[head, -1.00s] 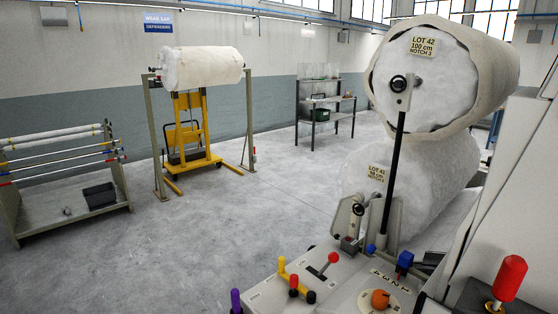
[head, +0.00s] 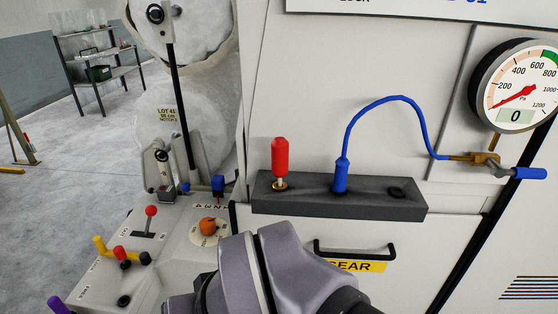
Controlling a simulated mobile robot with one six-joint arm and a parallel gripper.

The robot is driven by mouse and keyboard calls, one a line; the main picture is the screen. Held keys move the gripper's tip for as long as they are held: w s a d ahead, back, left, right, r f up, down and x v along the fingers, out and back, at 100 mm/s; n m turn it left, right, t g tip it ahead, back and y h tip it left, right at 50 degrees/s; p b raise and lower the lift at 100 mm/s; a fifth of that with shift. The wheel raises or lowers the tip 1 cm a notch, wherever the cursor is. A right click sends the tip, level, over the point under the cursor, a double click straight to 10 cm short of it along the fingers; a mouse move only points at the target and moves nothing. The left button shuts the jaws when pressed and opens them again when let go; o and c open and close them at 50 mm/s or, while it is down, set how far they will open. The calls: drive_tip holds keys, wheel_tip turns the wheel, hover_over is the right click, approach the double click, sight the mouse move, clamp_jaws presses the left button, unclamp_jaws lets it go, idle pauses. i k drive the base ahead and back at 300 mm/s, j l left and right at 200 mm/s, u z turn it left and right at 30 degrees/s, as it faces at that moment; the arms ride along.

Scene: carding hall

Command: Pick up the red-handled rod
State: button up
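A red handle (head: 281,156) stands upright in a brass-ringed hole at the left end of a dark block (head: 370,206) on the machine's pale front. A short pale piece of shaft shows between handle and ring; the rest is hidden in the block. A blue-handled plug (head: 340,176) with a blue tube stands in the middle hole. The right hole looks empty. Part of my arm rises from the bottom edge, in front of and below the block. My gripper's fingers are not in view.
A pressure gauge (head: 515,88) reading 0 and a blue-levered valve (head: 528,173) are at the right. A black drawer handle (head: 352,252) is below the block. A control panel with a red-knobbed lever (head: 151,211) and a yellow handle (head: 101,245) is lower left.

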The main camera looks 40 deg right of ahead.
sight(280, 145)
drive_tip(key=k+l+z, duration=0.1)
drive_tip(key=z, duration=0.3)
drive_tip(key=l+z, duration=0.1)
drive_tip(key=z, duration=0.25)
drive_tip(key=k+l+z, duration=0.1)
drive_tip(key=z, duration=0.3)
